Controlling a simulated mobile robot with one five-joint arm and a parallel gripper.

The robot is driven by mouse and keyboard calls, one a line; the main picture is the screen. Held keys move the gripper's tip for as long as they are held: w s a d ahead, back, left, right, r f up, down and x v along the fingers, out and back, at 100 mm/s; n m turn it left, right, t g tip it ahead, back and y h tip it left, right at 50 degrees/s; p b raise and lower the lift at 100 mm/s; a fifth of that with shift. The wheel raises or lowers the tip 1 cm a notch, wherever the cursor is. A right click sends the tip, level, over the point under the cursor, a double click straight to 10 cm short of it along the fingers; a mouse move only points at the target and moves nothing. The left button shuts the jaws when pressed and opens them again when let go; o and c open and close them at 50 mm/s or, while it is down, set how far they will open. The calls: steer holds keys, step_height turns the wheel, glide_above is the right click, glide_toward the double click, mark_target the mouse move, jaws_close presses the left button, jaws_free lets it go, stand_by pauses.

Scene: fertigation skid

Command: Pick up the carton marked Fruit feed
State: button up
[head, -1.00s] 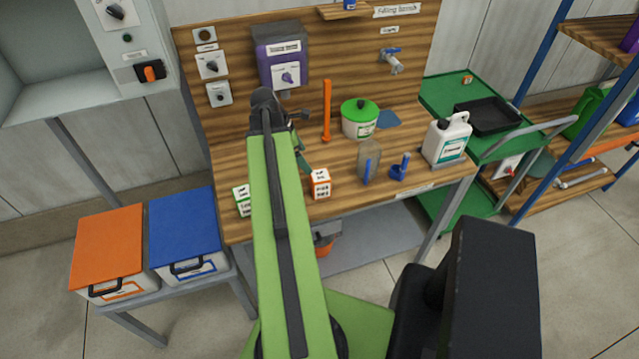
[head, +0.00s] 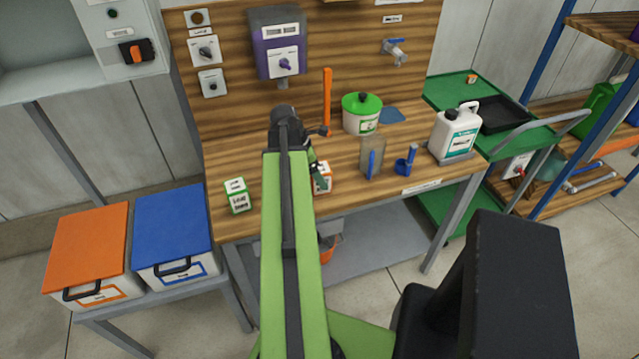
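Two small cartons stand on the wooden bench. A white carton with green edges (head: 238,196) stands at the left front, clear of my arm. A white carton with orange edges (head: 324,178) stands further right, partly hidden by my arm and gripper. The lettering on both is too small to read surely, so I cannot tell which says Fruit feed. My gripper (head: 317,170) is at the far end of my green arm, pointing down over or just in front of the orange-edged carton. Its fingers are small and partly hidden; contact and opening cannot be judged.
A green-lidded tub (head: 361,115), a clear beaker (head: 371,158), a blue holder (head: 405,162) and a white jug (head: 455,131) stand to the right. An orange upright bar (head: 327,102) rises behind. Orange-lidded (head: 88,245) and blue-lidded (head: 172,228) bins stand lower left.

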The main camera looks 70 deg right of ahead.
steer(key=b+x, duration=0.3)
steer(key=x, duration=0.1)
steer(key=shift+d+f, duration=0.1)
steer(key=shift+f, duration=0.1)
steer(key=shift+s+r, duration=0.1)
steer(key=shift+r, duration=0.1)
jaws_close()
